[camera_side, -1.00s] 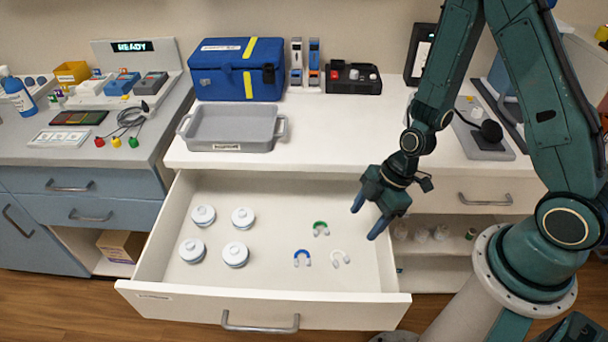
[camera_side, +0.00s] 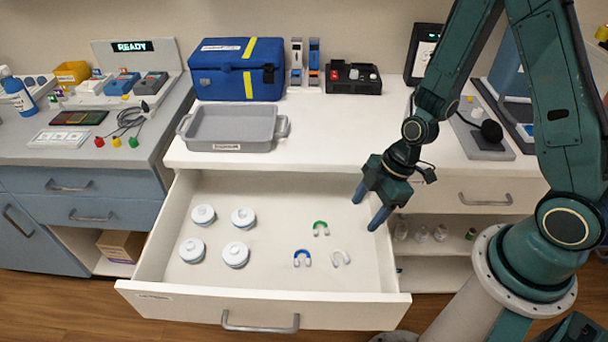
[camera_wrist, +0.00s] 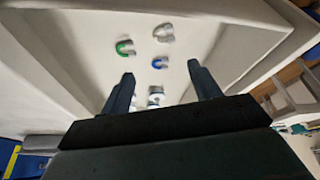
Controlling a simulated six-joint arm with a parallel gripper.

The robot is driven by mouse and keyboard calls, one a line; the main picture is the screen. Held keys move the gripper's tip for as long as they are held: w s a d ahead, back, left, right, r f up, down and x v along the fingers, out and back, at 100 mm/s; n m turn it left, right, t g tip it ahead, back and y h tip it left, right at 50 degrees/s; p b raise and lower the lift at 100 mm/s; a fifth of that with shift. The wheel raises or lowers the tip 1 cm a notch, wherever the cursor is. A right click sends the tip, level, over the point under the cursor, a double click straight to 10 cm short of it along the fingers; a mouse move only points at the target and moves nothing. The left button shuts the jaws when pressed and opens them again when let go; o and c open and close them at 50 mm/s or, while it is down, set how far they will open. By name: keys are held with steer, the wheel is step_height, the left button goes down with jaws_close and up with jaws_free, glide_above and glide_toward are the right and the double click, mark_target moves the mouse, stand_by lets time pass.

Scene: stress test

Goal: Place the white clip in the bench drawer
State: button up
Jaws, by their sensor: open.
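The white clip (camera_side: 340,258) is a small open loop lying on the floor of the open bench drawer (camera_side: 285,188), in its right part. It shows in the wrist view (camera_wrist: 163,33), near the top. A blue clip (camera_side: 302,258) lies just left of it and a green clip (camera_side: 321,228) behind it; both also show in the wrist view. My gripper (camera_side: 365,213) is open and empty above the drawer's right side, behind and to the right of the white clip, apart from it. Its fingers (camera_wrist: 160,74) frame the view's middle.
Several round white lidded jars (camera_side: 235,254) stand in the drawer's left half. A grey tray (camera_side: 232,125) and a blue case (camera_side: 237,70) sit on the bench behind.

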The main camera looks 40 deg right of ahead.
step_height(320, 180, up, 17)
steer(key=s+d+m+t+h, duration=0.1)
steer(key=d+m+t+h, duration=0.15)
steer(key=m, duration=0.25)
steer(key=s+d+r+m+t+h, duration=0.1)
steer(key=s+d+r+m, duration=0.2)
steer(key=s+r+m, duration=0.5)
steer(key=v, duration=0.4)
steer(key=shift+s, duration=0.5)
